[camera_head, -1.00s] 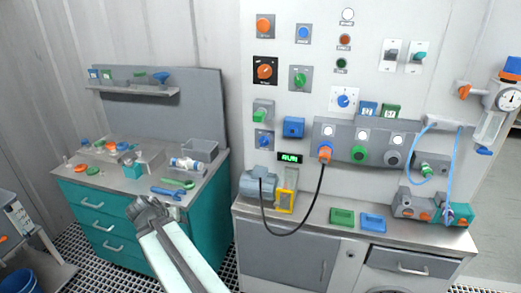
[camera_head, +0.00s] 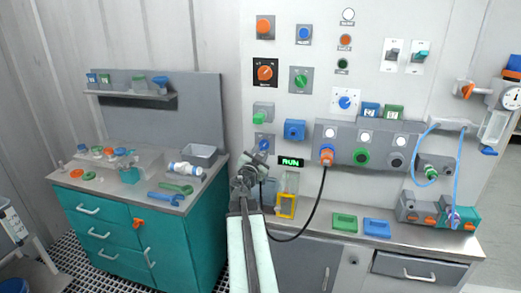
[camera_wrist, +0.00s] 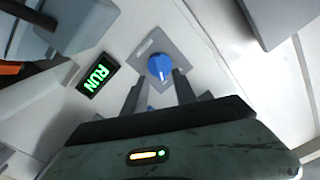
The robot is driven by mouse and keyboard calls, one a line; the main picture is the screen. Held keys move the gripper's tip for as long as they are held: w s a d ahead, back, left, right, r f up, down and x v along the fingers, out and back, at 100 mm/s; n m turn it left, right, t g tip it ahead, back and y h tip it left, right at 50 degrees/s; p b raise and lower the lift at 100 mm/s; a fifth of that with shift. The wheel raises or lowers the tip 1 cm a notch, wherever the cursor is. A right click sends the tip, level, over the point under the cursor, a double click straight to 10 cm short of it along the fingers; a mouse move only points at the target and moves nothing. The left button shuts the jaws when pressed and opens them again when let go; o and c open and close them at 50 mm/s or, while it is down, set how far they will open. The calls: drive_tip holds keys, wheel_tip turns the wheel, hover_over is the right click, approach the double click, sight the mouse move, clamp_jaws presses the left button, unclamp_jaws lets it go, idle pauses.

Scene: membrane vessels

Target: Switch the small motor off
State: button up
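A blue rotary knob (camera_head: 264,145) on a grey square plate is on the wall panel above the bench. It also shows in the wrist view (camera_wrist: 160,68), with a pale mark on its face. A small display (camera_head: 291,162) right of it reads RUN in green; it is at the left in the wrist view (camera_wrist: 97,75). My gripper (camera_wrist: 158,92) is open and empty, its two fingers pointing at the knob with a gap; they look apart from it. In the head view my gripper (camera_head: 252,168) is just below the knob. The grey-blue motor (camera_head: 269,191) on the bench is mostly hidden behind my arm.
A yellow-framed vessel (camera_head: 286,206) stands right of the motor. A black cable (camera_head: 317,205) hangs from an orange plug. A blue box-shaped fitting (camera_head: 294,129) and a green-handled valve (camera_head: 260,118) are close to the knob. A teal cabinet (camera_head: 185,243) is at left.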

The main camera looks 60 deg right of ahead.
sight(263, 146)
drive_tip(key=x, duration=0.3)
drive_tip(key=shift+w+d, duration=0.15)
drive_tip(key=shift+d, duration=0.15)
clamp_jaws()
drive_tip(key=shift+a, duration=0.1)
drive_tip(key=n, duration=0.5)
drive_tip(key=shift+w+n, duration=0.1)
drive_tip(key=shift+n, duration=0.3)
drive_tip(key=n, duration=0.6)
drive_tip(key=shift+w, duration=0.1)
unclamp_jaws()
